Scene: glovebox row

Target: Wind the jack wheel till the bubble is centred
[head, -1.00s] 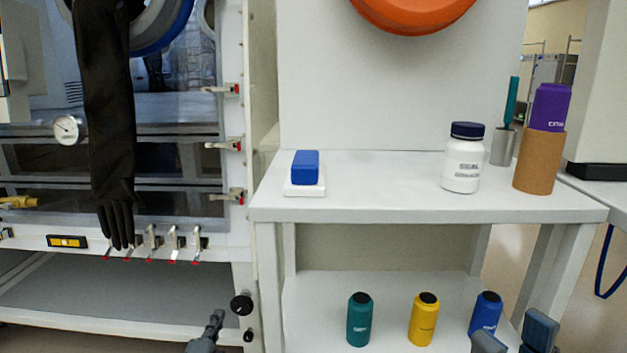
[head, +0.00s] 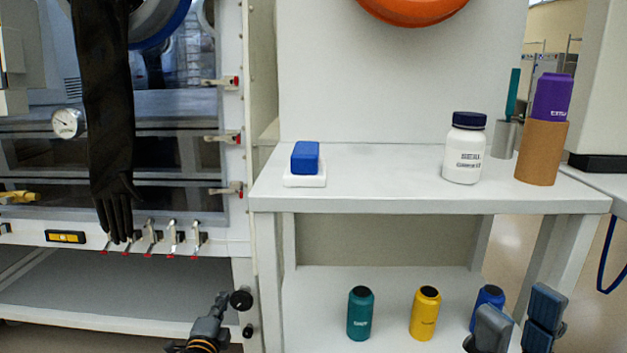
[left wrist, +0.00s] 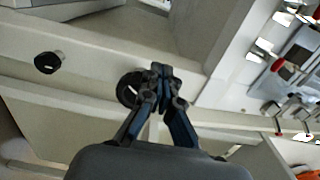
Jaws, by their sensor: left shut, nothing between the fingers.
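The black jack wheel (head: 241,300) sits on the front post of the glovebox stand, low in the head view. It also shows in the left wrist view (left wrist: 129,90), partly covered by my fingers. The yellow and black level (head: 65,237) is on the glovebox's lower front rail; its bubble is too small to read. My left gripper (head: 222,299) is shut and empty, its tips close beside the wheel; I cannot tell whether they touch. In the left wrist view its fingertips (left wrist: 161,70) meet. My right gripper (head: 518,318) is open, low at the right.
A smaller black knob (head: 248,332) is just below the wheel. A black glove (head: 110,120) hangs in front of the glovebox, near toggle clamps (head: 173,238). A white shelf (head: 400,202) on the right carries several bottles, with a blue bottle (head: 489,296) beside my right gripper.

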